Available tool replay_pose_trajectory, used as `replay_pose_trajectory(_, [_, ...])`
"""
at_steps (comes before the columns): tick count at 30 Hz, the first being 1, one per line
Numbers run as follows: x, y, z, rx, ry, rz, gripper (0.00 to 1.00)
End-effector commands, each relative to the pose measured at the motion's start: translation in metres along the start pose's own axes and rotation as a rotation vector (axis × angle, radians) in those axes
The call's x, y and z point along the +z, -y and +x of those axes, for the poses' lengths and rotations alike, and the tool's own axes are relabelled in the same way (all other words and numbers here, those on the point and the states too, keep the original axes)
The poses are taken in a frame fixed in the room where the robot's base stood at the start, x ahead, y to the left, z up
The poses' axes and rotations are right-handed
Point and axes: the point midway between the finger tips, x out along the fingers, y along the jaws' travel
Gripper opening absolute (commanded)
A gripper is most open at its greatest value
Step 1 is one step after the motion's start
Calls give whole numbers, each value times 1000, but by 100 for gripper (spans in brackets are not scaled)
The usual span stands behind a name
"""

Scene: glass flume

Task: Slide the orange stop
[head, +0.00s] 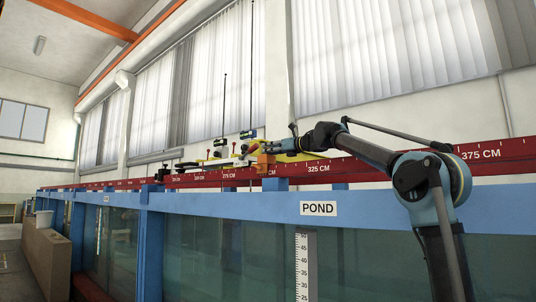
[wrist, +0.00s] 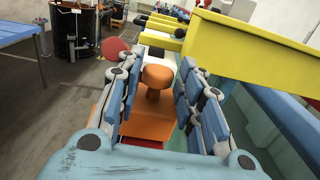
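The orange stop (head: 263,161) sits on the red scale rail (head: 345,168), just left of the 325 CM mark. In the wrist view its round knob (wrist: 157,77) stands upright above its orange body (wrist: 150,122). My gripper (head: 274,146) reaches the stop from the right in the head view. In the wrist view my gripper (wrist: 156,95) has one finger on each side of the knob. The fingers are apart, with a gap visible beside the knob. I cannot tell whether either finger touches it. The stop's underside is hidden.
A yellow beam (wrist: 260,40) crosses the upper right of the wrist view, close to the right finger. Instruments with yellow parts and thin rods (head: 224,105) stand on the rail left of the stop. The blue flume frame (head: 240,205) runs below the rail.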

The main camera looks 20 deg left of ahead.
Motion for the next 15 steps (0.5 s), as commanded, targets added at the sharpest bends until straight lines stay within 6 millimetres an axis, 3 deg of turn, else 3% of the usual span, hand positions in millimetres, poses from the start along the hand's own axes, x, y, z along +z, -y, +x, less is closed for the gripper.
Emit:
replay_pose_trajectory(6, [0, -1, 16, 1, 0, 0, 34])
replay_pose_trajectory(15, [0, 0, 19, 0, 0, 0, 34])
